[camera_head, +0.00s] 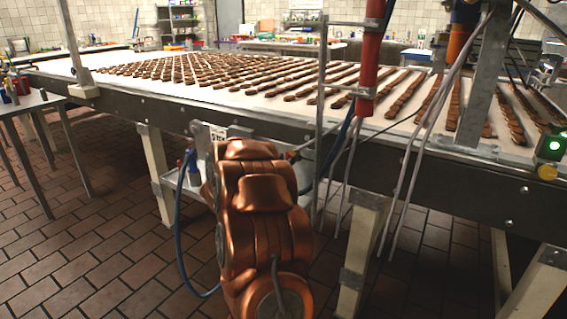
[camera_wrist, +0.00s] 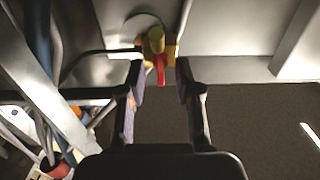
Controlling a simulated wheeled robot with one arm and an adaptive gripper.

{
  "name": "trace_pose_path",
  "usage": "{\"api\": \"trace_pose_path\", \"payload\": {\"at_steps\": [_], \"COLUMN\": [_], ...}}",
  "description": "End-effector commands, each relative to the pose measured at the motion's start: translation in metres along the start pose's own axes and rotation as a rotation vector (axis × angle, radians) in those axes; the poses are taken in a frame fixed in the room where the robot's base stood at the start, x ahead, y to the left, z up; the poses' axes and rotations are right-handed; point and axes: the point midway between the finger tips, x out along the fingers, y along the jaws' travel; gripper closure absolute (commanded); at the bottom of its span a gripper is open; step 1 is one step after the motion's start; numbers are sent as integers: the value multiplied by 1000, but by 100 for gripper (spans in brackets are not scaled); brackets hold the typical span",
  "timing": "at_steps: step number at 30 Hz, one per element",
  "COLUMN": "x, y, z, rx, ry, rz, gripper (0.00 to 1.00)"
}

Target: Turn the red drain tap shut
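The red drain tap handle (camera_wrist: 161,69) shows at the upper middle of the wrist view. It points down in the picture from a yellow, brass-coloured valve body (camera_wrist: 155,42) below a pale metal surface. My gripper (camera_wrist: 160,82) is open, with its two dark fingers on either side of the red handle. Gaps show between the handle and both fingers, and nothing is gripped. In the head view my copper-coloured arm stands in front of the table edge. It hides the gripper, and I cannot make out the tap there.
A long conveyor table (camera_head: 128,108) carries rows of brown biscuits. A low shelf (camera_head: 178,190) hangs beneath it, with a blue hose (camera_head: 178,245) by my arm. Table legs (camera_head: 362,235), a red cylinder (camera_head: 370,60) and hanging cables stand close right. Tiled floor at left front is clear.

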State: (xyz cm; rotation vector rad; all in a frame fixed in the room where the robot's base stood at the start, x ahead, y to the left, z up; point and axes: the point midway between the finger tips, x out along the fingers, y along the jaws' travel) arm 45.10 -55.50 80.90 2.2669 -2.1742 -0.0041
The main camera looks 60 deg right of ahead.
Motion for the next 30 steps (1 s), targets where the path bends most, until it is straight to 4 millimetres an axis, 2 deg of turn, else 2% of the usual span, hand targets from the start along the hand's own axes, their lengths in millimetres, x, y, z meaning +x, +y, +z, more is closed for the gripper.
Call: {"api": "trace_pose_path", "payload": {"at_steps": [8,17,30], "x": [1,1,1], "y": [0,0,0], "z": [-1,-1,-1], "rx": [1,2,10], "ry": [1,1,1], "rz": [-1,-1,-1], "gripper": [68,99,100]}}
